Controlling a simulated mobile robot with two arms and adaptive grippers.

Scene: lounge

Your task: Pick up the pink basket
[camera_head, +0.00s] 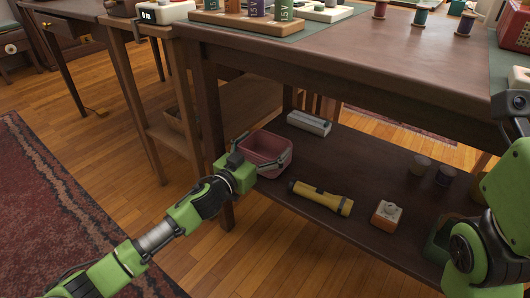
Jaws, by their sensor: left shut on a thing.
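The pink basket (262,143) stands at the left end of the lower shelf (345,160) of the dark wooden table. Its handle lies along its front and right rim. My left gripper (246,163) is at the basket's near left side, shut on the basket. Its fingers are small and partly hidden, so the exact spot of the grip is unclear. Part of my right arm (497,185) shows at the right edge; its fingers do not show.
The table top (360,45) overhangs the shelf, and a table leg (212,135) stands close to my left gripper. A yellow flashlight (322,198), a grey-white box (309,123), an orange-white item (386,215) and jars (420,165) share the shelf.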

